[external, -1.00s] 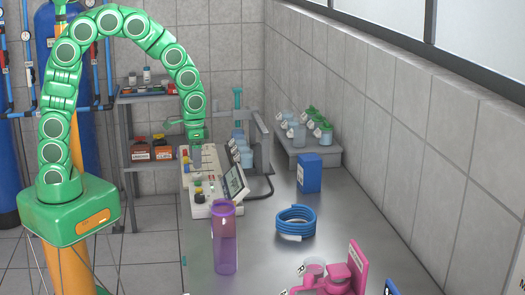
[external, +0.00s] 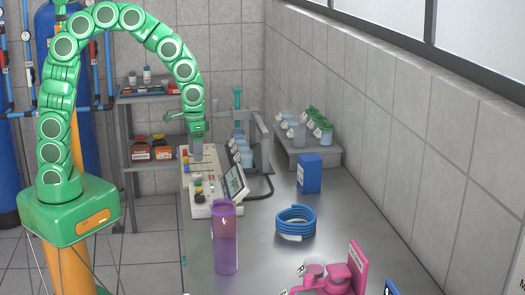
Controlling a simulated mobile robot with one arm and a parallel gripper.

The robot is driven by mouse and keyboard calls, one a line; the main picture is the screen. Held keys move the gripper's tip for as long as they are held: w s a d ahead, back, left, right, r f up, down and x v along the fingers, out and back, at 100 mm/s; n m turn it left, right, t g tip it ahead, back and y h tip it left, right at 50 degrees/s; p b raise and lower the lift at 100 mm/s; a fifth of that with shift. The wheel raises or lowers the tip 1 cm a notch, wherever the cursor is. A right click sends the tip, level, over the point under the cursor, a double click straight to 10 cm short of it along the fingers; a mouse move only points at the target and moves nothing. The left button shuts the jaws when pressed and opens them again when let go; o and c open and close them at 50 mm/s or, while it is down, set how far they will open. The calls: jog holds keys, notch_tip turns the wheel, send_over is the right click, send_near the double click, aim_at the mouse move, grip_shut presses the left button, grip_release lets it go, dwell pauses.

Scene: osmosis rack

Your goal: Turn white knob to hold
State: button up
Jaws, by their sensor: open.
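My gripper (external: 196,143) is at the end of the green arm, pointing down over the far end of the white control panel (external: 203,180). It is open. The panel stands on the left edge of the metal bench and carries several small coloured knobs and buttons, with a tilted screen (external: 235,182) on its right side. The white knob cannot be picked out at this size. It may be hidden by the gripper, and I cannot tell whether the fingers touch anything.
A purple bottle (external: 224,240) stands in front of the panel. A blue hose coil (external: 295,221) and a blue box (external: 309,173) are to its right. Lidded jars (external: 322,131) sit on a rack behind. A pink device (external: 335,280) is at the front. The bench between them is clear.

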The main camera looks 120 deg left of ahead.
aim_at(197, 174)
jog(key=shift+f, duration=0.15)
jog(key=shift+f, duration=3.85)
jog(key=c, duration=1)
jog(key=shift+c, duration=0.2)
jog(key=shift+m, duration=0.5)
jog(key=o, duration=1)
